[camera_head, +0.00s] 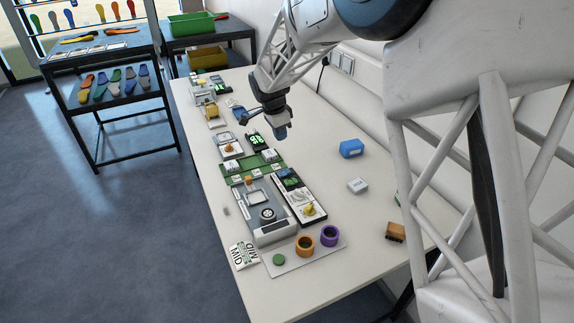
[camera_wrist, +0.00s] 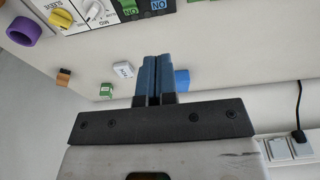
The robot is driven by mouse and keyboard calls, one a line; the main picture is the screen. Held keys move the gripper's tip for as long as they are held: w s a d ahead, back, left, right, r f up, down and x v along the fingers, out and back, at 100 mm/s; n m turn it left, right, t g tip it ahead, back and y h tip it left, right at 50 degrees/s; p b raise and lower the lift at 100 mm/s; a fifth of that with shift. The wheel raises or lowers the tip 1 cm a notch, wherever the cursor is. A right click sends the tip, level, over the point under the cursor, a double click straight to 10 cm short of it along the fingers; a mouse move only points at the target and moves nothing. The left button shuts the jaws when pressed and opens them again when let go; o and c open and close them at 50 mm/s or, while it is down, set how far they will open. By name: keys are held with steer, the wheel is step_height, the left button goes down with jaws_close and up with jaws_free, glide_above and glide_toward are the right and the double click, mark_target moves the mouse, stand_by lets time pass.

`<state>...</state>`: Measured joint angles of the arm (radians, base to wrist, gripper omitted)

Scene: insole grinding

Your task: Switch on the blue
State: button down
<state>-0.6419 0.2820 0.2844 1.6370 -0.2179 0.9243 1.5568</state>
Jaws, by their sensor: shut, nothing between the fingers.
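A control panel (camera_head: 322,221) on the bench carries a yellow knob, a white knob, a green switch and a blue switch (camera_head: 286,173). In the wrist view the blue switch (camera_wrist: 163,5) is marked ON and is cut by the top edge. The green switch (camera_wrist: 129,8), also marked ON, is left of it. My gripper (camera_head: 281,133) is above the bench, behind the panel in the head view and apart from it. Its blue fingers (camera_wrist: 157,80) are together with nothing between them.
A blue block (camera_head: 351,148), a white block (camera_head: 357,185) and a brown brush (camera_head: 396,231) lie on the bench to the right. A purple ring (camera_head: 329,236) and an orange ring (camera_head: 305,246) stand at the near end. Wall sockets (camera_wrist: 290,147) and a cable are nearby.

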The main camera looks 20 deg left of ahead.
mark_target(285, 173)
steer(key=shift+f, duration=0.15)
steer(key=f, duration=0.4)
steer(key=w+d+f, duration=0.1)
steer(key=f, duration=0.8)
steer(key=shift+w+d+f, duration=0.25)
steer(key=shift+w+d, duration=0.1)
steer(key=shift+d+f, duration=0.1)
steer(key=shift+w+d+f+g+y, duration=0.1)
steer(key=shift+w+f+g+y, duration=0.05)
steer(key=shift+f+g+y, duration=0.2)
stand_by(0.4)
steer(key=shift+s+a+r, duration=0.25)
steer(key=shift+s+a, duration=0.35)
steer(key=shift+s, duration=0.05)
